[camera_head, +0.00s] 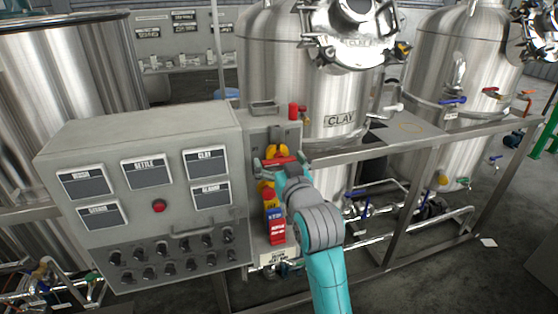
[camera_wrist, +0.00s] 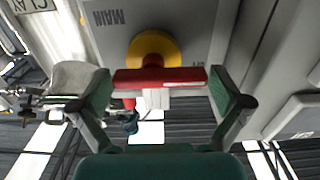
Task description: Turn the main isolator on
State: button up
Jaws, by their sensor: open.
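The main isolator is a red bar handle (camera_wrist: 160,77) on a round yellow base (camera_wrist: 153,48), set on a grey box whose upside-down label reads MAIN. The bar lies crosswise in the wrist view. My gripper (camera_wrist: 167,92) is open, with one green finger near each end of the bar; whether either finger touches it I cannot tell. In the head view the red handle (camera_head: 283,160) shows at the upper right of the grey panel, with its yellow base (camera_head: 277,150) behind and my gripper (camera_head: 285,167) at it. My arm hides part of the mounting.
The grey control cabinet (camera_head: 140,130) with displays and black knobs stands directly left. Red, yellow and blue items with a red tag (camera_head: 277,236) hang below the handle. A red button (camera_head: 293,110) sits above. A steel tank labelled CLAY (camera_head: 338,121) and a metal frame stand behind and right.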

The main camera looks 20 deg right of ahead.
jog(key=c, duration=0.9)
jog(key=shift+m, duration=0.4)
jog(key=m, duration=0.3)
jog(key=shift+d+r+m, duration=0.1)
jog(key=shift+r+m, duration=0.05)
jog(key=shift+m, duration=0.15)
jog(key=m, duration=0.4)
jog(key=shift+d+m, duration=0.15)
jog(key=shift+m, duration=0.15)
jog(key=m, duration=0.4)
jog(key=shift+d+m, duration=0.2)
jog(key=shift+m, duration=0.1)
jog(key=m, duration=0.4)
jog(key=shift+d, duration=0.15)
jog(key=shift+m, duration=0.3)
